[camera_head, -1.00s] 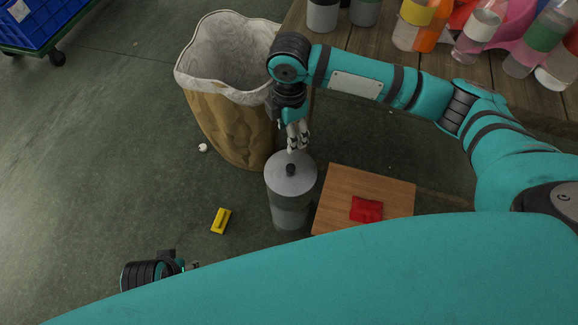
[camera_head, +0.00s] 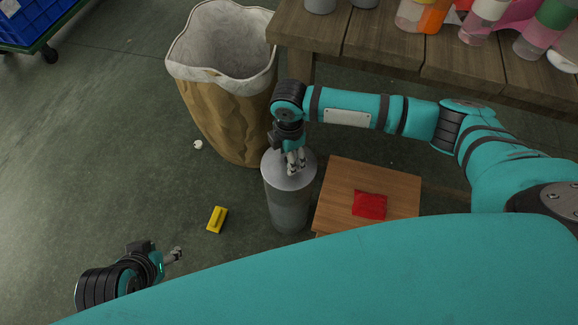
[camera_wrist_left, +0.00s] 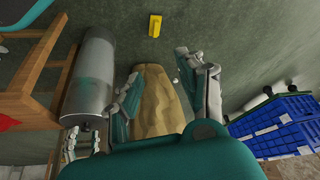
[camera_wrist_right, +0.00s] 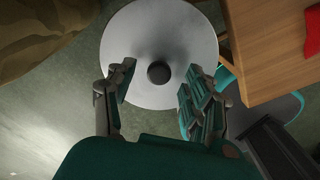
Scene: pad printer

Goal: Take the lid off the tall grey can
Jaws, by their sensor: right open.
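The tall grey can (camera_head: 290,212) stands upright on the floor beside a low wooden stool, its round grey lid (camera_head: 280,183) on top. In the right wrist view the lid (camera_wrist_right: 158,35) has a dark round knob (camera_wrist_right: 158,73) at its centre. My right gripper (camera_head: 294,166) hangs just over the lid. Its open fingers (camera_wrist_right: 160,72) appear on either side of the knob; I cannot tell whether they touch it. My left gripper (camera_head: 176,255) is low at the left, away from the can, its fingers open and empty in its own wrist view (camera_wrist_left: 165,72). That view also shows the can (camera_wrist_left: 92,70).
The wooden stool (camera_head: 345,185) with a red object (camera_head: 369,205) stands right of the can. A lined paper waste bag (camera_head: 225,110) stands behind it. A yellow block (camera_head: 217,220) lies on the floor. A bench (camera_head: 380,45) with bottles is at the back.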

